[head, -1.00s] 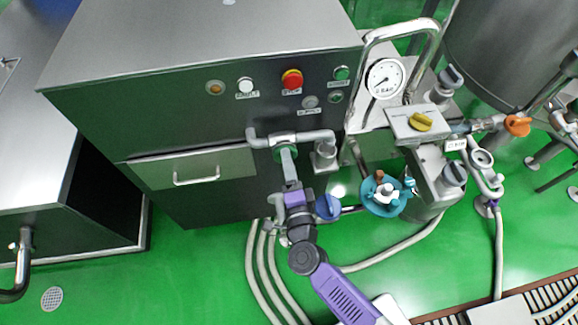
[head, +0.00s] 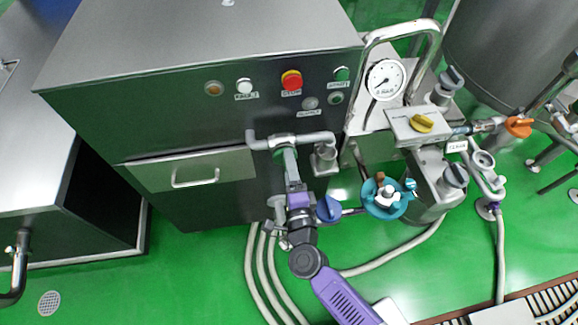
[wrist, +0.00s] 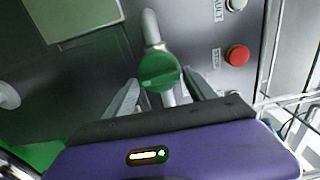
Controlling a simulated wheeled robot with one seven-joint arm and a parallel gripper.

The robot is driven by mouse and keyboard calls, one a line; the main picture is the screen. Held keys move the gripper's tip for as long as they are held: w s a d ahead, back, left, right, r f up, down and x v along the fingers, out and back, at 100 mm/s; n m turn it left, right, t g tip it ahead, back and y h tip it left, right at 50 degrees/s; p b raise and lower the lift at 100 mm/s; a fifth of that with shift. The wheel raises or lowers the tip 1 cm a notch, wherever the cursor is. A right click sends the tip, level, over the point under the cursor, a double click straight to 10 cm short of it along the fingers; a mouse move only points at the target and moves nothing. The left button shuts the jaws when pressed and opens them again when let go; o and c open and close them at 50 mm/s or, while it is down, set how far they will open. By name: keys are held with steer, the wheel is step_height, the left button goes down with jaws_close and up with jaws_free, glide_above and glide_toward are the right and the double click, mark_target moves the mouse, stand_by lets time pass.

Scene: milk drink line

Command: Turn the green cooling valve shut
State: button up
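The green cooling valve (wrist: 159,72) has a round green knob on a grey pipe, near the middle of the wrist view. In the head view, parts of the green valve (head: 278,155) show on the cabinet's front pipe, mostly behind my gripper (head: 289,165). In the wrist view my gripper (wrist: 161,77) has one finger on each side of the knob. The fingers look apart, with the knob between their tips. Whether either finger touches the knob is hard to see.
A red button (head: 291,80) and other buttons sit on the cabinet front above the pipe. A blue valve (head: 328,208) is close to the right of my wrist. A yellow knob (head: 422,122), a gauge (head: 386,79) and a teal handwheel (head: 370,196) stand farther right.

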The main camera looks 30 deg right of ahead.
steer(key=shift+o, duration=0.4)
steer(key=v, duration=0.8)
steer(key=shift+b, duration=0.4)
steer(key=shift+w, duration=0.1)
